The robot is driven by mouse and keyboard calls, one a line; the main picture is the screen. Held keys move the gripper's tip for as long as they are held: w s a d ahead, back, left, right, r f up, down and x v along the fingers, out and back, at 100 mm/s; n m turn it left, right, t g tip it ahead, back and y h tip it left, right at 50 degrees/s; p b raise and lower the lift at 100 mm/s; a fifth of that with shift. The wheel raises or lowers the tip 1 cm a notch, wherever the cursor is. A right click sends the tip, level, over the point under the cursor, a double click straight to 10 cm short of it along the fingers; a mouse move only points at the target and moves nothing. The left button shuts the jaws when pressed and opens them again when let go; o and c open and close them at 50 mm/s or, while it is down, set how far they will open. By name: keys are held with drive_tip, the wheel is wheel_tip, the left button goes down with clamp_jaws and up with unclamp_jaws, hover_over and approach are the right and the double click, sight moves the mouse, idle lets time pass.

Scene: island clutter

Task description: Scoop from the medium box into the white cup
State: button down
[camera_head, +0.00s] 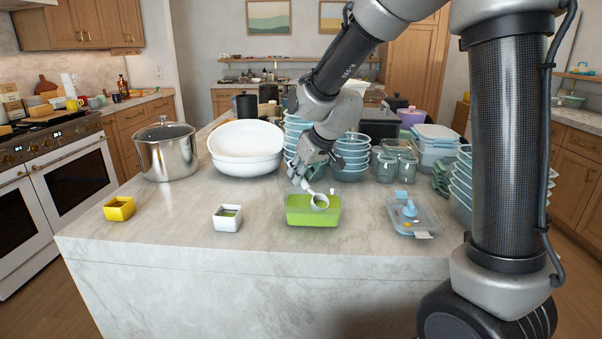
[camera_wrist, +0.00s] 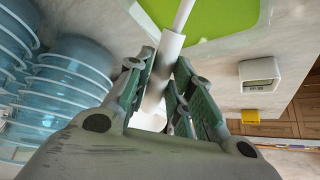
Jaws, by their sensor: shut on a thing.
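My gripper (camera_head: 309,180) is shut on the white handle of a scoop (camera_head: 320,202). The handle also shows between the fingers in the wrist view (camera_wrist: 168,50). The scoop's round bowl is at the green box (camera_head: 298,217), over or just inside its opening; I cannot tell whether it touches the contents. The green box (camera_wrist: 215,18) is at the top of the wrist view, with a flat green inside. The square white cup (camera_head: 227,225) stands left of the box, with something dark green in it. In the wrist view, the white cup (camera_wrist: 260,86) is at the right.
A yellow cup (camera_head: 119,209) stands at the far left. A clear container with blue pieces (camera_head: 412,216) sits right of the box. A steel pot (camera_head: 167,155), white bowls (camera_head: 246,163) and stacked blue bowls (camera_head: 352,158) stand behind. The front counter strip is clear.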

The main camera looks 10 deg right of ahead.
drive_tip(key=shift+w+a+r, duration=0.15)
drive_tip(key=shift+w+r, duration=0.25)
drive_tip(key=shift+r, duration=0.35)
drive_tip(key=shift+w+a+r, duration=0.2)
drive_tip(key=shift+w+r, duration=0.15)
drive_tip(key=shift+r, duration=0.4)
drive_tip(key=shift+w+a+r, duration=0.15)
drive_tip(key=shift+w+r, duration=0.25)
drive_tip(key=shift+r, duration=0.35)
drive_tip(key=f+g, duration=0.1)
drive_tip(key=w+f+g+h, duration=0.1)
drive_tip(key=f+g, duration=0.1)
drive_tip(key=shift+a, duration=0.2)
drive_tip(key=f+g, duration=0.1)
drive_tip(key=f+g+h, duration=0.1)
drive_tip(key=g, duration=0.1)
drive_tip(key=shift+w+a+h, duration=0.1)
drive_tip(key=shift+w+h, duration=0.1)
drive_tip(key=shift+h, duration=0.1)
drive_tip(key=shift+r, duration=0.15)
drive_tip(key=shift+r, duration=1.95)
